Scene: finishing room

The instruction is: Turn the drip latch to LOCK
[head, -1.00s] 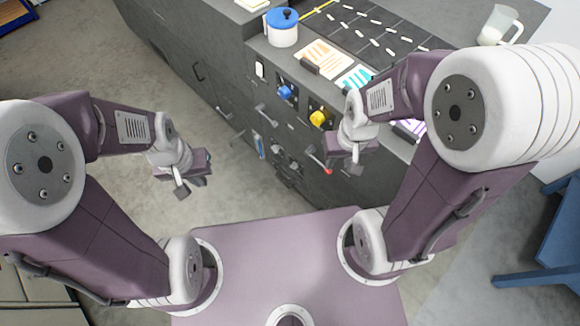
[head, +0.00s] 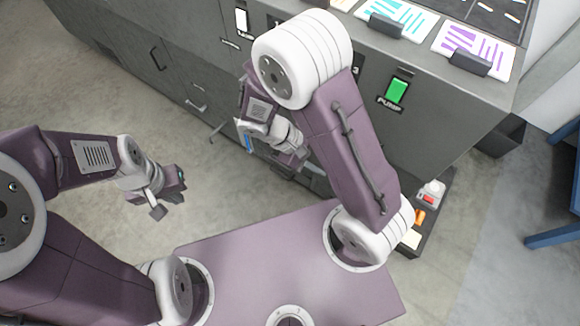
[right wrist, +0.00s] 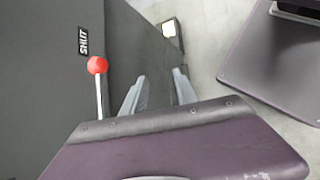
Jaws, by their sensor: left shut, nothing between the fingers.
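I cannot pick out a drip latch or a LOCK mark in these frames. In the right wrist view a lever with a red ball (right wrist: 97,65) stands out from the dark cabinet front, beside a label (right wrist: 83,40) that seems to read SHUT. My right gripper (right wrist: 157,92) is open and empty, its two grey fingers apart, to the right of the red ball in that view. In the head view my right arm hides much of the cabinet front and most of that gripper. My left gripper (head: 157,207) is shut and empty, over the floor, away from the cabinet.
The cabinet front (head: 440,120) carries a green switch (head: 397,91) marked PUMP and a white switch (head: 241,18). Cards with dark clips lie on its top. Blue furniture (head: 553,238) is at the right edge.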

